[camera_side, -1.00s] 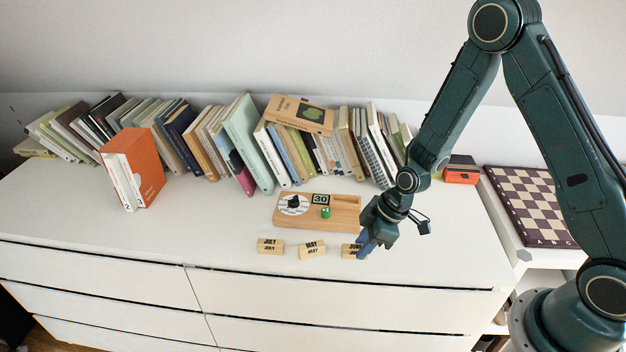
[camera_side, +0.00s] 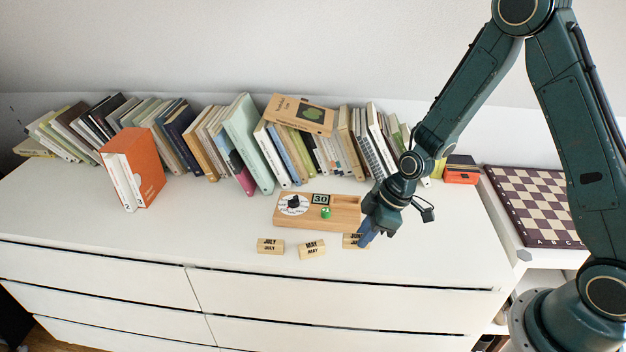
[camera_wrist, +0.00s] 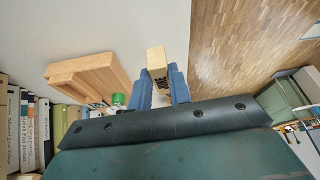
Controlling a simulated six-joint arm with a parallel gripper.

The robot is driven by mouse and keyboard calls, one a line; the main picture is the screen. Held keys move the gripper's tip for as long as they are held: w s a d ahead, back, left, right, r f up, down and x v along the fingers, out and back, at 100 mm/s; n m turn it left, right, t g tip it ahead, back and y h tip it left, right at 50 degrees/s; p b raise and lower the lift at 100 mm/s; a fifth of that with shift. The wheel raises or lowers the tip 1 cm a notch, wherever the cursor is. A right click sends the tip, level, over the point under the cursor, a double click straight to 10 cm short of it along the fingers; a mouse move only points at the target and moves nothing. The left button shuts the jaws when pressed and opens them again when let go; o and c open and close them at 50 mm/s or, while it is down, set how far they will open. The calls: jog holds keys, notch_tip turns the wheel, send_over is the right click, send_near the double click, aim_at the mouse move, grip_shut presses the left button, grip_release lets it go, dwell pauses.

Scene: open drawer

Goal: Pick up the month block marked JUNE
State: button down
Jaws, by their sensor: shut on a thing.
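The wooden JUNE block (camera_side: 352,241) shows at the right of the row in the side view, its lettering partly covered by my gripper (camera_side: 366,237). My gripper's blue fingers are shut on it and seem to hold it slightly above the white dresser top. In the wrist view the pale end of the block (camera_wrist: 156,60) sticks out between the fingers (camera_wrist: 161,80). The JULY block (camera_side: 270,246) and the MAY block (camera_side: 312,249) lie to the left on the dresser top.
A wooden calendar base (camera_side: 340,222) with a 30 tile and a green piece stands just behind the blocks. A row of books (camera_side: 240,145) lines the back. A chessboard (camera_side: 535,205) lies at the right. The dresser's front edge (camera_side: 400,282) is close by.

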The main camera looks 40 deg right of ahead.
notch_tip(320, 180, up, 16)
jog(key=shift+r, duration=0.2)
dwell(0.4)
